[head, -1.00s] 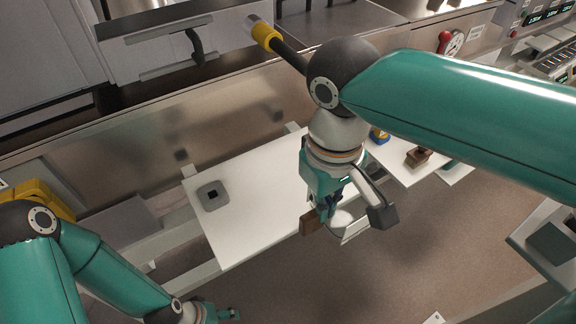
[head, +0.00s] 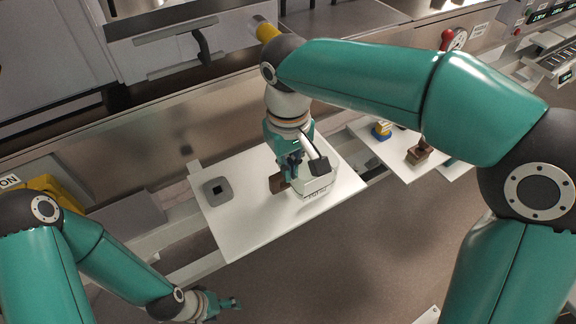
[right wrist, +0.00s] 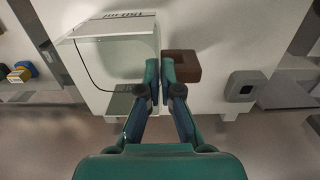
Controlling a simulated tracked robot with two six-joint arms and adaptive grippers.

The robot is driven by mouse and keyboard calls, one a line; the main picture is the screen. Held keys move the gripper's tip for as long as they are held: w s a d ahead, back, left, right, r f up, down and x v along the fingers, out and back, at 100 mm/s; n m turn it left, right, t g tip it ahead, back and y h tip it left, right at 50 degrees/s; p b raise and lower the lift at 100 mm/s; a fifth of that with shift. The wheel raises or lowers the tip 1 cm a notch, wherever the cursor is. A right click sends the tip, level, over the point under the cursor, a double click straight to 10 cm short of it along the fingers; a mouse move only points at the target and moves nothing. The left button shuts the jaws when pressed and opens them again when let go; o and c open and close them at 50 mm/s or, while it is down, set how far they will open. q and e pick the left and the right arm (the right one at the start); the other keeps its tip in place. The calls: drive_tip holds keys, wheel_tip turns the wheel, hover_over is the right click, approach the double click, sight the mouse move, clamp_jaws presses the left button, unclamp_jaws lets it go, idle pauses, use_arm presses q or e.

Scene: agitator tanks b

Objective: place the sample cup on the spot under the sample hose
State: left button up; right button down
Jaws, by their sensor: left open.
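The sample cup (head: 318,186) is a white, box-like vessel with dark lettering and a brown handle-like block (head: 277,183). My right gripper (head: 291,176) is shut at the brown part and holds the cup over the white board. In the right wrist view the cup (right wrist: 115,65) is left of the fingertips (right wrist: 160,72), and the brown part (right wrist: 183,66) is at them. A grey rounded square with a dark centre (head: 217,190) lies on the board to the left. My left gripper (head: 234,303) is open and empty at lower left. I cannot make out the sample hose for certain.
A second white board (head: 400,165) at right bears a blue-and-yellow item (head: 381,131) and a brown block (head: 419,153). A yellow-collared part (head: 265,30) shows behind my right arm. The white board (head: 235,230) is bare at its front left.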

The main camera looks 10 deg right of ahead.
drive_tip(key=shift+f, duration=0.1)
drive_tip(key=c, duration=1.3)
unclamp_jaws()
wheel_tip(320, 180, up, 12)
drive_tip(key=shift+a+r+p, duration=0.1)
drive_tip(key=shift+r+p, duration=0.05)
drive_tip(key=shift+p, duration=0.95)
